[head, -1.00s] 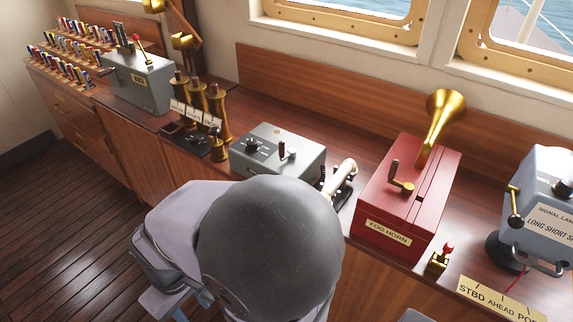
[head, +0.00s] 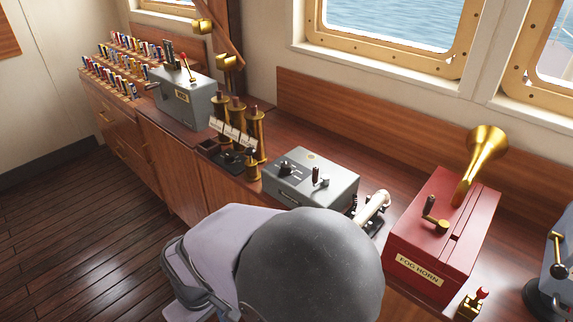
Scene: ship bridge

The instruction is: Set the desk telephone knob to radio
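A low grey box (head: 333,187) stands on the wooden counter near the middle of the head view. It has a dark round knob (head: 284,167) at the left of its top and an upright dark lever (head: 316,175) right of it. Close to its right, a cream handset (head: 372,207) lies over dark parts, partly behind my arm. I cannot tell whether box and handset form one telephone. The knob's setting and its markings are too small to read. My arm's large grey joint fills the bottom centre, in front of the counter. My gripper is not visible.
A red fog horn box (head: 465,213) with a brass horn stands right of the handset. Brass cylinders (head: 236,108) and a grey lever box (head: 185,103) stand to the left. Racks of coloured flags (head: 120,82) are at the far left. The floor at left is clear.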

